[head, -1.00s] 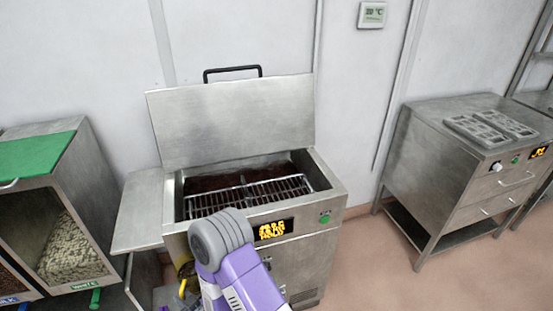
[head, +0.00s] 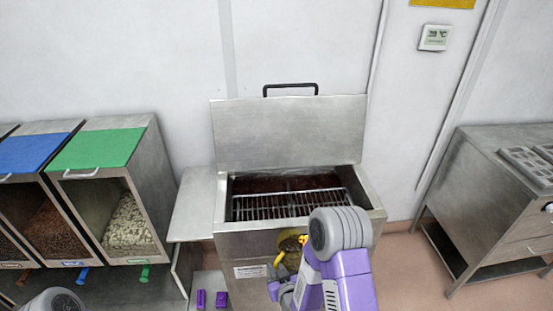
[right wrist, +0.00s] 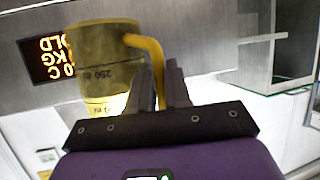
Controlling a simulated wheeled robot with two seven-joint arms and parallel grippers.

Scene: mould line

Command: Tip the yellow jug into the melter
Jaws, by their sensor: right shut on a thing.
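The melter (head: 368,205) stands in the middle of the head view, its lid (head: 288,132) raised. A wire grate (head: 290,204) spans its opening, with dark brown material below. The yellow jug (head: 290,243) is in front of the melter's front panel, below the rim, and looks roughly upright; my right arm partly covers it. My right gripper (head: 279,287) is shut on its yellow handle. The right wrist view shows the jug (right wrist: 105,65) with volume marks, and its handle between the fingertips (right wrist: 160,82). The jug's contents are unclear. My left gripper is outside the head view.
A flat steel side shelf (head: 193,203) adjoins the melter's left. Bins with a green lid (head: 98,149) and a blue lid (head: 38,153) stand further left. A steel cabinet (head: 490,195) with moulds on top (head: 530,165) stands at right, with open floor between.

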